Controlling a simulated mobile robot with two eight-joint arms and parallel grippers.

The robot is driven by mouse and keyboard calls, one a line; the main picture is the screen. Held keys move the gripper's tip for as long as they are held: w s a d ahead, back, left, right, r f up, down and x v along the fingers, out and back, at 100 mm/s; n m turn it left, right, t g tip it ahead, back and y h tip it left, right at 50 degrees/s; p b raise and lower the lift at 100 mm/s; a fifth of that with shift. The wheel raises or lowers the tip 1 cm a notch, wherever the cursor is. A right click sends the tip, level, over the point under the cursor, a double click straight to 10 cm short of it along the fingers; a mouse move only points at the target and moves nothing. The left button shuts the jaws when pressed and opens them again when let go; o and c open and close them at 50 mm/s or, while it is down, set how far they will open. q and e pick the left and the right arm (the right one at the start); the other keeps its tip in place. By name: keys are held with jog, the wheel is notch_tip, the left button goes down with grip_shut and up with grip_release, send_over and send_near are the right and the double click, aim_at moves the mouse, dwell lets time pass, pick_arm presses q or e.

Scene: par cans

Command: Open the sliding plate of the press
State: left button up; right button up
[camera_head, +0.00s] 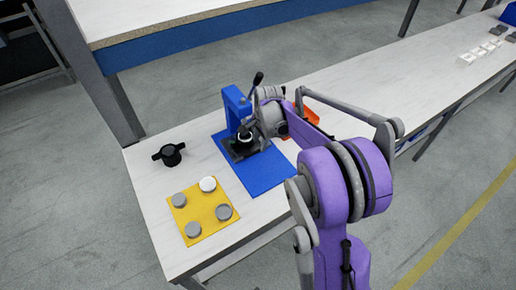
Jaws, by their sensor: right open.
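The press (233,103) stands on a blue mat (264,178) on the white table. It has a blue frame and a lever with a black knob (258,78). A dark plate (237,156) lies low at its front, with a round black and silver part (245,140) on it. I cannot tell how far the plate is slid out. My right gripper (249,124) is open, close beside the press on its right side. The wrist partly hides the fingers, and I cannot tell whether they touch the press. My left gripper is not in view.
A yellow mat (205,214) holds several round grey and white pieces at the front left. A black handled part (170,154) stands behind it. An orange tray (308,111) is partly hidden behind my right arm. Small white items (480,50) lie at the far right.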

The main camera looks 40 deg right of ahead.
aim_at(258, 151)
jog(key=shift+w+f, duration=0.2)
jog(key=shift+f, duration=0.8)
jog(key=shift+w+f, duration=0.15)
jog(key=shift+f, duration=0.85)
grip_shut()
